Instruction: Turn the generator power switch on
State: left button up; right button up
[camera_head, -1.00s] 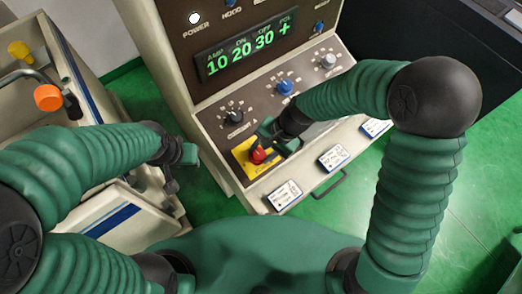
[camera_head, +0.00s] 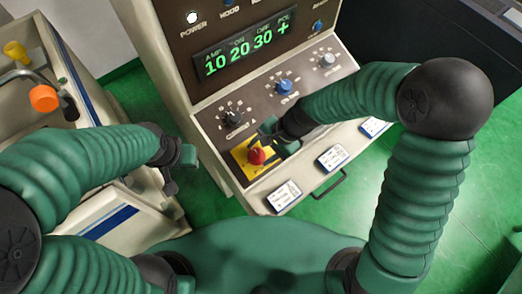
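The generator's front panel (camera_head: 262,98) faces me. On its lower sloped part, a red rotary switch (camera_head: 256,156) sits on a yellow plate (camera_head: 241,151). My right gripper (camera_head: 271,143) is just above and right of the red switch, its fingers apart; the switch face shows clear of them. Whether a finger still touches the switch I cannot tell. My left gripper (camera_head: 181,155) is left of the panel, away from the switch, and its fingers are too unclear to read. The white POWER lamp (camera_head: 192,17) is bright and the display (camera_head: 241,48) shows green numbers.
A black knob (camera_head: 232,118), a blue knob (camera_head: 284,87) and a grey knob (camera_head: 328,59) line the panel above the switch. White labels (camera_head: 284,195) and a handle (camera_head: 329,183) lie below. A machine with an orange knob (camera_head: 44,98) stands at left. Green floor (camera_head: 465,190) is open at right.

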jog(key=shift+o, duration=0.5)
jog(key=v, duration=1.6)
jog(key=shift+r+b, duration=0.3)
jog(key=shift+b, duration=0.05)
jog(key=shift+d, duration=0.15)
